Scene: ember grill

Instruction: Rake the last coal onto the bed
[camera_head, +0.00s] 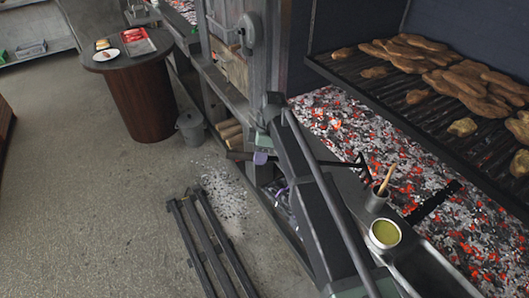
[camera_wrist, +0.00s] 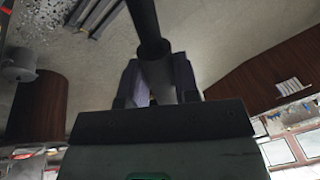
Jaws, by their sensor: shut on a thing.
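My gripper (camera_head: 261,157) is beside the front edge of the grill, partly hidden by my arm. In the wrist view its two fingers (camera_wrist: 158,82) are shut on a dark round rod, the rake handle (camera_wrist: 146,22). In the head view the rake (camera_head: 346,163) appears to pass behind my arm, with its dark head near the front edge of the coals. I cannot tell whether the head touches them. The coal bed (camera_head: 325,115) is grey ash with glowing red pieces. I cannot single out one last coal.
A grate (camera_head: 470,145) with several pieces of food is above the bed. A dark bar (camera_head: 433,201) crosses the coals. Dark slats (camera_head: 206,243) lie on the floor.

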